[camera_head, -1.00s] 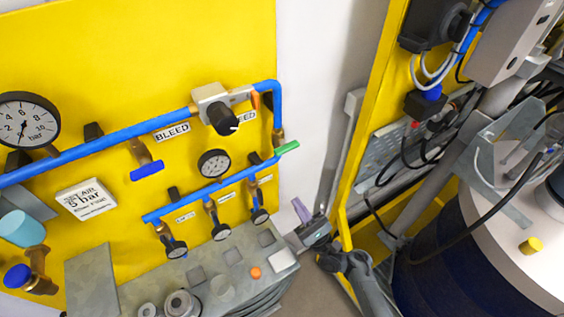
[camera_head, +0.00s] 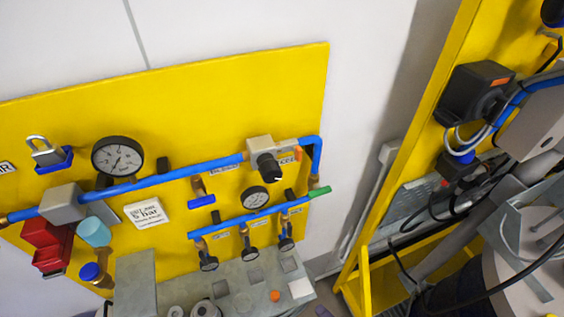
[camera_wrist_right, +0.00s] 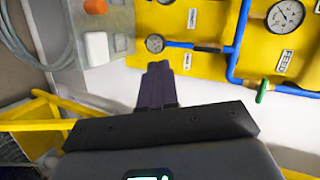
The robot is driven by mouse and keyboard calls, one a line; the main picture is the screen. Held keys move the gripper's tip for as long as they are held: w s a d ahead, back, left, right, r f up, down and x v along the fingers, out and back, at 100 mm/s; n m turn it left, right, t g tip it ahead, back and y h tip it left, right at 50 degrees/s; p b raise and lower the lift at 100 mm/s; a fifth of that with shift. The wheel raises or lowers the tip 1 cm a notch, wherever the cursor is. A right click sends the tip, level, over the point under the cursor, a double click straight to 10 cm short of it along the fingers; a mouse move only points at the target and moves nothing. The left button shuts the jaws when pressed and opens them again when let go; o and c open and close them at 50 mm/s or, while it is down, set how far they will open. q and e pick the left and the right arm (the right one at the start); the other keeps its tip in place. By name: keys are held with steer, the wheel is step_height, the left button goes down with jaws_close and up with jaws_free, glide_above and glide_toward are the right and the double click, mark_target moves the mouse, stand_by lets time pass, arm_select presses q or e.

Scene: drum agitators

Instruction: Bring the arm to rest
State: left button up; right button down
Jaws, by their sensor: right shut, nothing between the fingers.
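My right gripper (camera_wrist_right: 157,86) shows in the right wrist view, with its dark purple-grey fingers together and nothing between them. The rest of my right arm is out of that frame. My left gripper is not clearly in either view.
The yellow panel (camera_head: 250,85) carries blue pipes, gauges and valves. The grey ledge (camera_head: 240,282) below it holds small parts. A yellow frame (camera_head: 400,170) with hoses and a drum (camera_head: 460,290) stand at right. A pale wall fills the gap.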

steer(key=s+d+r+n+g+h, duration=0.3)
steer(key=s+d+r+n+h, duration=0.1)
steer(key=d+r+n+h, duration=0.3)
steer(key=s+d+r+n+g, duration=0.1)
steer(key=s+d+n+g, duration=0.2)
steer(key=s, duration=0.3)
steer(key=shift+s+n+g+h+p, duration=0.15)
steer(key=shift+n+g+h+p, duration=0.15)
steer(key=shift+n+g, duration=0.55)
steer(key=shift+d+r, duration=0.1)
